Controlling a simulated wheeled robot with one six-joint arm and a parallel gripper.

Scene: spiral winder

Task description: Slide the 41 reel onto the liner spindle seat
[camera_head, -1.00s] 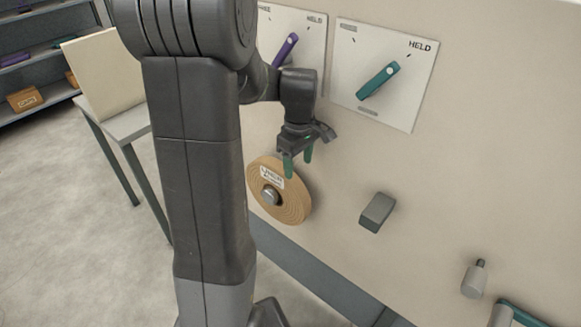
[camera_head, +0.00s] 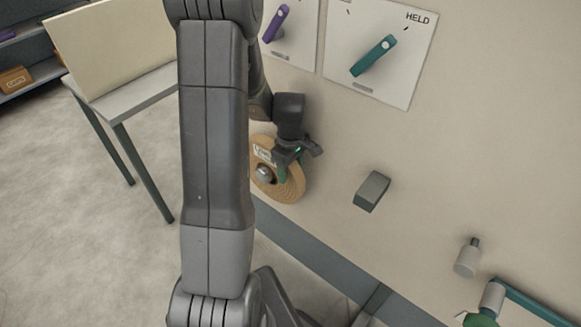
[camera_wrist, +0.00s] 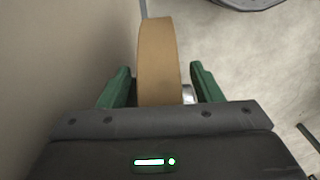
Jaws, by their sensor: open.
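A tan reel (camera_head: 290,190) with a white label sits upright against the cream panel, around a grey metal seat (camera_head: 264,174). The label's print is too small to read surely. My gripper (camera_head: 284,172) is open at the reel's upper right side, and my arm hides part of the reel's left side. In the wrist view, the reel (camera_wrist: 158,50) stands edge-on between the two green fingers of my gripper (camera_wrist: 160,68). A gap shows on each side. A bit of the metal seat (camera_wrist: 188,94) shows beside the reel.
A grey block (camera_head: 371,190) and a pale peg (camera_head: 468,258) stick out from the panel at right. A teal lever (camera_head: 374,55) and a purple lever (camera_head: 276,23) are above. A side table (camera_head: 125,98) stands at left, with open floor around it.

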